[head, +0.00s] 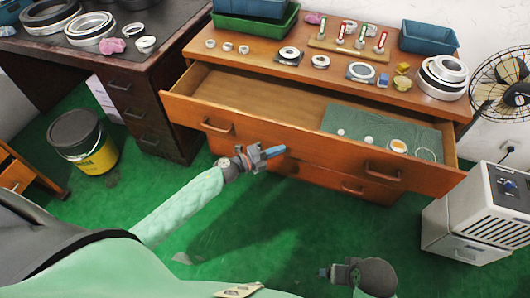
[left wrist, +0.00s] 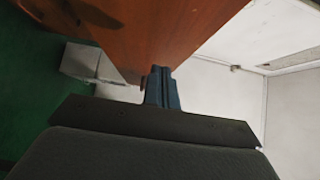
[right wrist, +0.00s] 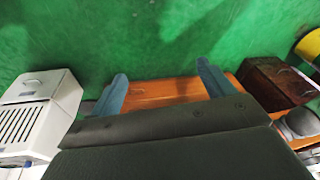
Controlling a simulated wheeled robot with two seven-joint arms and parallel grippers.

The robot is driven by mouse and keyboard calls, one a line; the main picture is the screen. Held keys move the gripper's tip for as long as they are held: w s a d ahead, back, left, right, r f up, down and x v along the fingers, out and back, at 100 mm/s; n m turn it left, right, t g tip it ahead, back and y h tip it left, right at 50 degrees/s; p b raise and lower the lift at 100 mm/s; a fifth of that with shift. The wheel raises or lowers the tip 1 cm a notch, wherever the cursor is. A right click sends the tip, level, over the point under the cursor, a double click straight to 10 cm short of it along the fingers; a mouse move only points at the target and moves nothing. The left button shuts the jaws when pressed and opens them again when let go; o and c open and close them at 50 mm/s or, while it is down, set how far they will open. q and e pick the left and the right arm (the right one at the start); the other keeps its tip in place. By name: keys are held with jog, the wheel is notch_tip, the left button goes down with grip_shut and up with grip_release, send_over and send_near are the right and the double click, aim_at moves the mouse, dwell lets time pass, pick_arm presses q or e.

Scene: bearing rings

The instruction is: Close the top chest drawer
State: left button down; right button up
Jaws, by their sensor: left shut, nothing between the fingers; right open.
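The top chest drawer (head: 310,147) is pulled well out from the wooden chest (head: 455,107). It holds a green mat (head: 365,124) with several small rings on it. Its front has two handles, a left one (head: 217,127) and a right one (head: 382,173). My left gripper (head: 273,152) is shut and empty, in front of the middle of the drawer front. In the left wrist view its fingers (left wrist: 162,88) are together beside a wooden face; I cannot tell whether they touch it. My right gripper (right wrist: 162,88) is open and empty, low over the green floor, away from the chest.
The chest top carries trays (head: 428,38), bearing rings (head: 443,75) and a peg board (head: 348,45). A dark desk (head: 150,85) and black-yellow bucket (head: 83,140) stand left. A white box appliance (head: 485,215) and fan (head: 503,82) stand right. Green floor in front is clear.

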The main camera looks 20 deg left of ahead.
aim_at(289, 137)
pick_arm(q)
jog(key=w, duration=0.3)
jog(key=shift+w+d+p, duration=0.1)
jog(key=shift+w+p, duration=0.1)
jog(key=shift+p, duration=0.1)
jog(key=shift+w, duration=0.4)
pick_arm(e)
jog(key=shift+s+d+r, duration=0.35)
jog(key=shift+d+r, duration=0.45)
jog(key=shift+r, duration=0.05)
jog(key=shift+a, duration=0.1)
